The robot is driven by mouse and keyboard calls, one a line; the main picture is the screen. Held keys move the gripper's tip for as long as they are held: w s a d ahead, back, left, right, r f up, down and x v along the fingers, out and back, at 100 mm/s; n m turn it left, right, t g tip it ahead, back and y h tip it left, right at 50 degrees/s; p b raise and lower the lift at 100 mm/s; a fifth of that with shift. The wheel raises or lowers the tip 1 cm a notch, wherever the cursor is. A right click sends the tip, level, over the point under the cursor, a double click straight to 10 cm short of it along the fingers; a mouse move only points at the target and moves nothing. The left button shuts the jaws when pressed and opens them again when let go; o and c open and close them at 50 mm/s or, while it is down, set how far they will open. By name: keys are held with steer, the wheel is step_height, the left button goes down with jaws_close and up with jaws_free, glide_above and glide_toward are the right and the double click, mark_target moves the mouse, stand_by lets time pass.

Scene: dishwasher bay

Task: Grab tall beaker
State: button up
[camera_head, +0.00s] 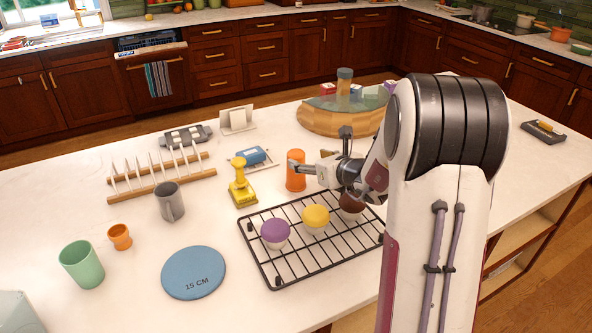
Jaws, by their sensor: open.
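A tall orange beaker (296,182) stands upright on the white countertop, just behind the black wire rack. It is the likeliest tall beaker in view. My gripper (320,149) is open beside it on the right, with its fingers spread wide. One finger reaches left and overlaps the beaker in the picture; I cannot tell whether it touches. The other finger points up, to the right of the beaker. Nothing shows held between the fingers.
The wire rack (284,266) holds purple, yellow and brown-topped cups. A yellow stamp-like object (242,188), grey mug (169,203), small orange cup (120,237), green cup (81,265) and blue disc (193,273) stand left.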

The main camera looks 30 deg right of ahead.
mark_target(296, 159)
steer(key=shift+w, duration=0.1)
steer(key=shift+x, duration=1.25)
steer(key=shift+a+f, duration=0.1)
steer(key=shift+f, duration=0.05)
steer(key=shift+a+f+x, duration=0.1)
steer(key=shift+f+x, duration=0.05)
steer(key=shift+x, duration=0.7)
steer(key=shift+a+f+x, duration=0.15)
steer(key=shift+x, duration=0.7)
steer(key=shift+a+f+x, duration=0.1)
steer(key=shift+f+x, duration=0.05)
steer(key=shift+x, duration=0.65)
steer(key=c, duration=1.2)
